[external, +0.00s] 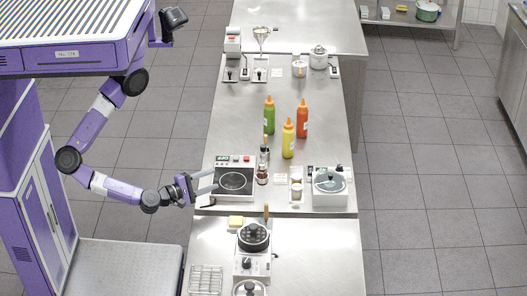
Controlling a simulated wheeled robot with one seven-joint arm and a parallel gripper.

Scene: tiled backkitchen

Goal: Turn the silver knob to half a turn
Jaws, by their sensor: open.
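My gripper (209,183) is open and empty. I cannot make out a clearly silver knob. A small dark knob (246,263) shows on the front of a silver appliance (252,240) with a black round top, nearer the camera and away from my gripper.
Green (269,118), yellow (288,141) and red (302,119) bottles stand beyond the hot plate on the steel counter (232,132). Small dark bottles (263,172) stand right of it. A wire rack (206,280) lies at the near left.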

